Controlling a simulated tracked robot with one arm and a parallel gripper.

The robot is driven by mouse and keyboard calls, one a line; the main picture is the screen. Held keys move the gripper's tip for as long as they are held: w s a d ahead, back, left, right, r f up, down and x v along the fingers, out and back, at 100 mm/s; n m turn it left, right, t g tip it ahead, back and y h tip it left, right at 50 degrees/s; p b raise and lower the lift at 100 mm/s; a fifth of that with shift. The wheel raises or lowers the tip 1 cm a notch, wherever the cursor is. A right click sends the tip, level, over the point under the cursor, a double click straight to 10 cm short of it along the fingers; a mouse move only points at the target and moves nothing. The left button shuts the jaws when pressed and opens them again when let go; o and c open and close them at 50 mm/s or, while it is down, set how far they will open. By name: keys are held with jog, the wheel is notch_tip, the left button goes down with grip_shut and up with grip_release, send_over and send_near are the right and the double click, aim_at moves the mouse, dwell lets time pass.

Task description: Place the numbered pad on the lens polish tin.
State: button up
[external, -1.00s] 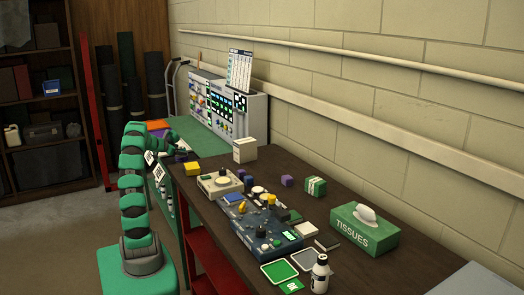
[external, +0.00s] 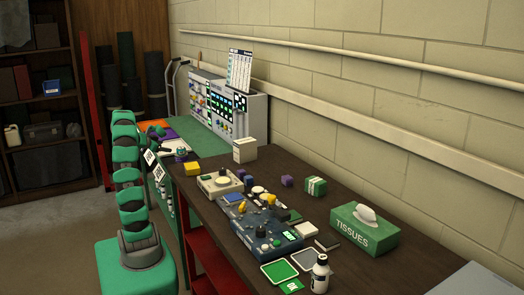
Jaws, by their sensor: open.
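My arm stands at the left of the external view, beside the bench. My gripper (external: 160,131) is small and partly hidden at the far end of the bench, over the coloured area. It is open; I see nothing held in it. A small dark purple and teal item (external: 181,153) sits at the bench's left edge, with a pale patch close behind it. I cannot read any number or label there, so I cannot tell which items are the numbered pad and the lens polish tin.
A control panel (external: 228,107) stands against the wall behind the green mat (external: 205,142). The floor at left is clear.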

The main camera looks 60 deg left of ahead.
jog(key=w+d+r+m+t+y, duration=0.15)
jog(key=w+d+r, duration=0.25)
jog(key=w+r, duration=0.7)
jog(key=w+d+r+n+t+y, duration=0.1)
jog(key=w+d+r+y, duration=0.25)
jog(key=w+r, duration=0.7)
jog(key=w+d+r, duration=0.2)
jog(key=d+r, duration=0.8)
jog(key=r, duration=0.1)
jog(key=w+d+r+n+t+h, duration=0.1)
jog(key=d+r, duration=0.3)
jog(key=d, duration=0.5)
jog(key=d+r+n+t+h, duration=0.1)
jog(key=d+r, duration=0.2)
jog(key=d, duration=0.7)
jog(key=s+d+r+m+h, duration=0.1)
jog(key=s+d+h, duration=0.2)
jog(key=d, duration=0.8)
jog(key=s+d+r+m+h, duration=0.1)
jog(key=d+h, duration=0.4)
jog(key=d, duration=0.6)
jog(key=shift+s+d+m+g, duration=0.15)
jog(key=shift+s+m+g, duration=0.3)
jog(key=shift+s, duration=0.55)
